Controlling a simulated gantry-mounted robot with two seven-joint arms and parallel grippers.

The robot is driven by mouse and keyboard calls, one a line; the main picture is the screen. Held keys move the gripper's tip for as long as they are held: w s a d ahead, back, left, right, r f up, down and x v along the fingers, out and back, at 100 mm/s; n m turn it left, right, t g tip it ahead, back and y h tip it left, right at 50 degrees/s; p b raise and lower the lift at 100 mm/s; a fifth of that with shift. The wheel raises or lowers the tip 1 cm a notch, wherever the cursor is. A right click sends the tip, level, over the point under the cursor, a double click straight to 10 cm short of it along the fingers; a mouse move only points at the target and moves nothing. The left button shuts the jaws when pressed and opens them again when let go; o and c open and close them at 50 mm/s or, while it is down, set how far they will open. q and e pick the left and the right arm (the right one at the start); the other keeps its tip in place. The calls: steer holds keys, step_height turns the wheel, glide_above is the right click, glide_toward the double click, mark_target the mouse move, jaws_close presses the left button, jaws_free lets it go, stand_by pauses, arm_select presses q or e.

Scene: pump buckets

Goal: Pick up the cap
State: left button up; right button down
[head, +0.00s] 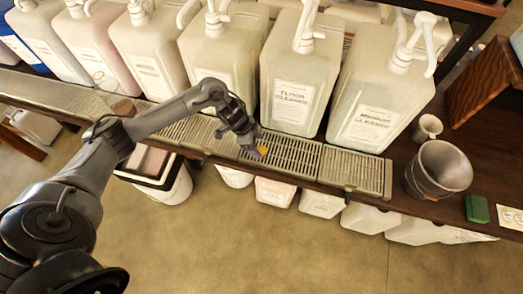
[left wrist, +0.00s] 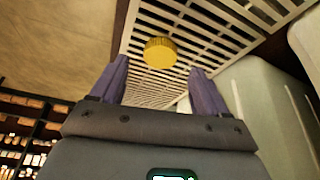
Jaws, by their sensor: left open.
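A small round yellow cap (head: 263,150) lies on the slotted drip grate (head: 292,160) in front of the floor cleaner jug. It also shows in the left wrist view (left wrist: 160,53), just beyond the fingertips and roughly centred between them. My left gripper (head: 254,152) is right at the cap in the head view. In the left wrist view its two purple fingers (left wrist: 158,76) are spread apart with nothing held between them. I cannot tell whether a finger touches the cap. My right gripper is not in view.
Large pump jugs (head: 293,85) stand in a row behind the grate. A metal bucket (head: 438,167), a small cup (head: 427,128) and a green block (head: 477,209) are on the shelf at right. More jugs (head: 320,201) sit below. The front floor (head: 260,250) is clear.

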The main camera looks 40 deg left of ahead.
mark_target(261, 150)
arm_select(q)
steer(key=shift+x, duration=1.55)
steer(key=shift+s+a, duration=0.1)
steer(key=c, duration=1.1)
steer(key=shift+r, duration=0.1)
